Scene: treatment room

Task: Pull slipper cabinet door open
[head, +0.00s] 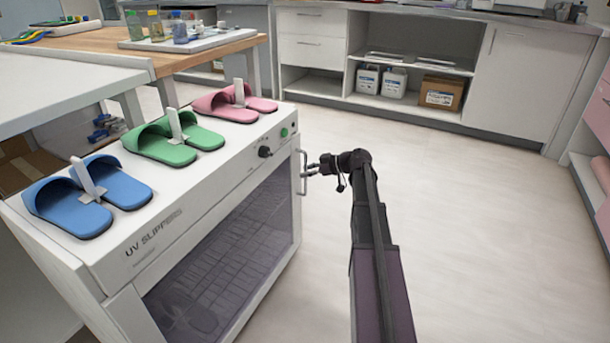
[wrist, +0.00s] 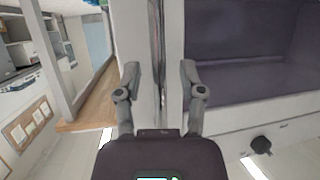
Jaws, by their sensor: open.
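The white UV slipper cabinet (head: 190,215) stands at the left of the head view. Its door (head: 225,262) has a dark see-through window and looks shut. A vertical metal handle (head: 304,172) sits on the door's right edge. My gripper (head: 308,168) reaches it from the right. In the wrist view my gripper (wrist: 160,74) is open, one finger on each side of the handle bar (wrist: 156,45). The fingers do not look closed on it; any contact is hard to tell. The dark window (wrist: 245,50) lies right of the fingers there.
Blue slippers (head: 88,195), green slippers (head: 172,137) and pink slippers (head: 235,102) lie on the cabinet top. A black knob (head: 265,152) is on its front panel. White cupboards (head: 520,80) line the back wall. The floor (head: 470,220) to the right is clear.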

